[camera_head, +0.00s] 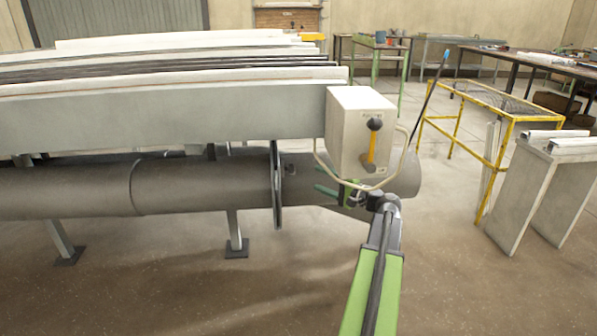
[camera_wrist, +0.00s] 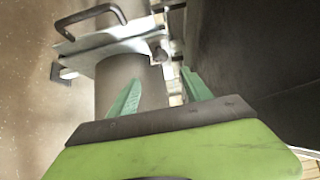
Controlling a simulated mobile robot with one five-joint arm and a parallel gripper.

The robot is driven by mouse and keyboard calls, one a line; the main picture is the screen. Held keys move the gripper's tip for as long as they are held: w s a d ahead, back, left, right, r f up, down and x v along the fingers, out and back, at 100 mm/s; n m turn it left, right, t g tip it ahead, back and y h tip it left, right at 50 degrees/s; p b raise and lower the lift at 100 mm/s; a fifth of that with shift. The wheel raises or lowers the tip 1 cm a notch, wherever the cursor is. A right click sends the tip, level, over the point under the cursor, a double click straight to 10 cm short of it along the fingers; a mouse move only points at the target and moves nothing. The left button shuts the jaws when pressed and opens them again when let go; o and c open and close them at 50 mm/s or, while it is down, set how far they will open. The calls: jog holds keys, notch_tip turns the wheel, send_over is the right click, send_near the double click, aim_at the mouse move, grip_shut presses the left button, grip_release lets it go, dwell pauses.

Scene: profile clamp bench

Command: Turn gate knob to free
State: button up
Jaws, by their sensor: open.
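The gate knob (camera_head: 375,124) is a black ball above an orange-yellow lever on the front of a pale control box (camera_head: 347,133). The lever runs down from the ball, nearly upright. The box is at the end of the long grey bench beam. My gripper (camera_head: 328,182) is below and left of the knob, in front of the dark duct, apart from the knob. Its green fingers are spread and empty, also in the wrist view (camera_wrist: 160,92). I cannot make out the knob in the wrist view. Any label wording is too small to read.
A thick dark duct (camera_head: 80,190) runs under the beam (camera_head: 160,118), with a thin upright plate (camera_head: 277,187) across it. A looped cable (camera_head: 408,150) hangs around the box. A yellow frame (camera_head: 463,130) and a pale stand (camera_head: 520,195) are at right. Open floor lies in front.

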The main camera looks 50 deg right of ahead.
aim_at(290, 169)
jog(key=w, duration=0.7)
jog(key=w+a, duration=0.1)
jog(key=w, duration=0.2)
jog(key=shift+w, duration=0.15)
jog(key=shift+c, duration=0.2)
grip_shut()
